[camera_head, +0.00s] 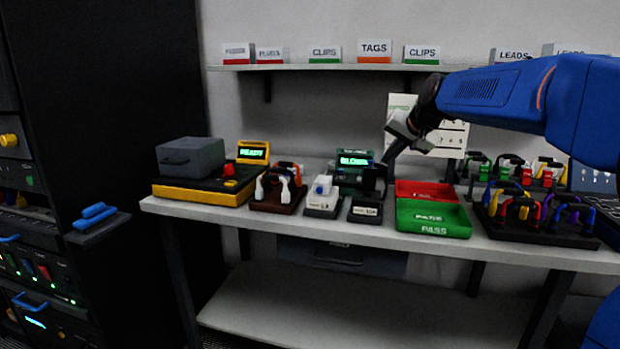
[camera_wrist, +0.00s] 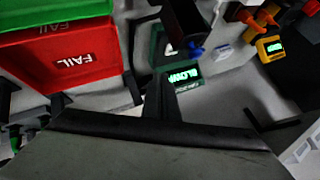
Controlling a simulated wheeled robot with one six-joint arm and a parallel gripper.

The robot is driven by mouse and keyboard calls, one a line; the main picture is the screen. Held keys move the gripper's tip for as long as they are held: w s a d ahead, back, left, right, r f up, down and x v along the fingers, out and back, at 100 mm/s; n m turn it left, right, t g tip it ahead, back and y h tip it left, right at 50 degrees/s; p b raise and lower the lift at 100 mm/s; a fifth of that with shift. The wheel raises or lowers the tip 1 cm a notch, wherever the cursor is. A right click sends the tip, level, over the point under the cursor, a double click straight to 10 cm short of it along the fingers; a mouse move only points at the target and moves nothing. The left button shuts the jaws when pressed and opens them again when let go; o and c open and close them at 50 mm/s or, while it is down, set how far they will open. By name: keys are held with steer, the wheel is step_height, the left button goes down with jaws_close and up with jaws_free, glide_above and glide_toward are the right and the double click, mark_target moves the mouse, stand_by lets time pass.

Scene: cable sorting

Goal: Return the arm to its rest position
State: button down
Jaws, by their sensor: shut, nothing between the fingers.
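My blue arm (camera_head: 490,93) reaches in from the right, above the bench. My gripper (camera_head: 386,162) points down and to the left near the green tester (camera_head: 354,158) with its lit screen. In the wrist view my gripper (camera_wrist: 160,85) shows as dark fingers, shut and empty. The tester (camera_wrist: 187,76) lies just beyond the fingertips there. It cannot be told from these views whether the fingertips touch anything.
A red tray (camera_head: 427,187) and a green PASS tray (camera_head: 433,230) stand right of the tester. Racks of coloured cables (camera_head: 535,225) fill the bench's right. A yellow-based station (camera_head: 205,193) stands left. A labelled shelf (camera_head: 330,67) runs behind the arm.

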steer(key=shift+n+g+h, duration=0.4)
steer(key=shift+n+g, duration=0.1)
steer(key=shift+n, duration=0.3)
steer(key=s+f, duration=0.1)
steer(key=s, duration=0.4)
steer(key=s+d+f, duration=0.1)
steer(key=s+f, duration=0.1)
steer(key=s, duration=0.3)
steer(key=s+f, duration=0.1)
steer(key=s, duration=0.4)
steer(key=shift+s+d+f, duration=0.1)
steer(key=shift+d+f, duration=0.05)
steer(key=shift+d, duration=0.1)
steer(key=s+d+f+n, duration=0.1)
steer(key=s+f, duration=0.5)
steer(key=s, duration=0.4)
steer(key=s+d+f+n+g+h, duration=0.1)
steer(key=s+d+f, duration=0.1)
steer(key=s+f, duration=0.4)
steer(key=s+d+f+n+g+h, duration=0.1)
steer(key=s+f, duration=0.6)
steer(key=s, duration=0.8)
steer(key=shift+s+d, duration=0.15)
steer(key=shift+d, duration=0.15)
